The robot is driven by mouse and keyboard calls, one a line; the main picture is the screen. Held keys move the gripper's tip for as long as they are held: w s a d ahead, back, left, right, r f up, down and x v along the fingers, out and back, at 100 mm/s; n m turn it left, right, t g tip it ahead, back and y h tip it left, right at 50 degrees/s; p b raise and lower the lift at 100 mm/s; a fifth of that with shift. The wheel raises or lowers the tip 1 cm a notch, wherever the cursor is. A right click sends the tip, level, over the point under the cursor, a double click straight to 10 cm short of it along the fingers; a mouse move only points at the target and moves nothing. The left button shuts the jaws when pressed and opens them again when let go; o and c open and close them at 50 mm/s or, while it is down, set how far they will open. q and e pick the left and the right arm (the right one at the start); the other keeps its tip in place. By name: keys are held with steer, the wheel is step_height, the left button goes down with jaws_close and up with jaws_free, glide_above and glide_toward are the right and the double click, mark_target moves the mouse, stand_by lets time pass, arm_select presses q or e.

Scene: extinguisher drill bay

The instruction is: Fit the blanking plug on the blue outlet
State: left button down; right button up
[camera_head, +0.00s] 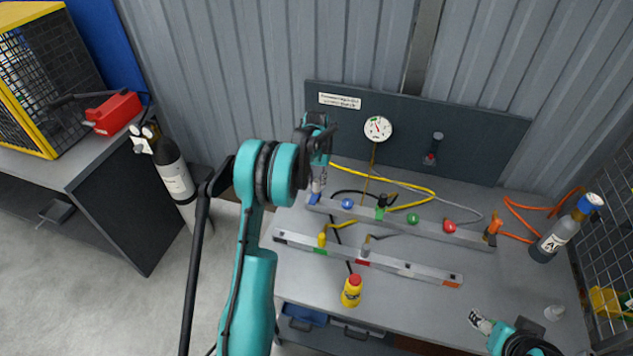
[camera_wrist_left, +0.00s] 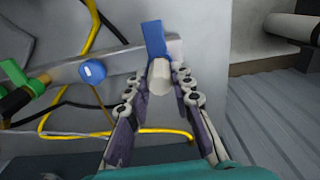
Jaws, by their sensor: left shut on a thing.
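My left gripper (camera_head: 318,182) is at the left end of the rear rail, its fingers pointing down. In the left wrist view, the left gripper (camera_wrist_left: 160,85) is shut on a pale grey cylindrical plug (camera_wrist_left: 160,75). The blue outlet (camera_wrist_left: 153,38) is straight beyond the plug's end, roughly in line with it. The blue outlet also shows in the head view (camera_head: 313,198), directly below the fingers. I cannot tell whether plug and outlet touch. My right gripper (camera_head: 480,321) is low at the right, over the bench's front; its jaw opening is unclear.
The rear rail carries blue (camera_head: 346,203), green (camera_head: 413,218) and red (camera_head: 449,226) knobs, with hoses behind. The front rail (camera_head: 400,268) holds a yellow plug (camera_head: 322,240) and a grey one (camera_head: 365,245).

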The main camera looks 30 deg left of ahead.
arm_select(q)
steer(key=c, duration=1.2)
jaws_free()
step_height(320, 180, up, 12)
steer(key=s+d+r+t+b, duration=0.2)
steer(key=s+d+r, duration=0.35)
steer(key=d, duration=0.25)
steer(key=s+d+f+m+t+b, duration=0.1)
steer(key=s+d+f, duration=0.1)
steer(key=s+d, duration=0.2)
steer(key=s+d+f+m+t+b, duration=0.1)
steer(key=s+d, duration=0.4)
steer(key=s, duration=0.6)
steer(key=s+d+f+m+t+b, duration=0.1)
steer(key=s+d+f+t+b, duration=0.1)
steer(key=s, duration=0.6)
steer(key=shift+s+d+f+t+b, duration=0.15)
steer(key=shift+d+f+t+b, duration=0.35)
steer(key=shift+d+f, duration=0.7)
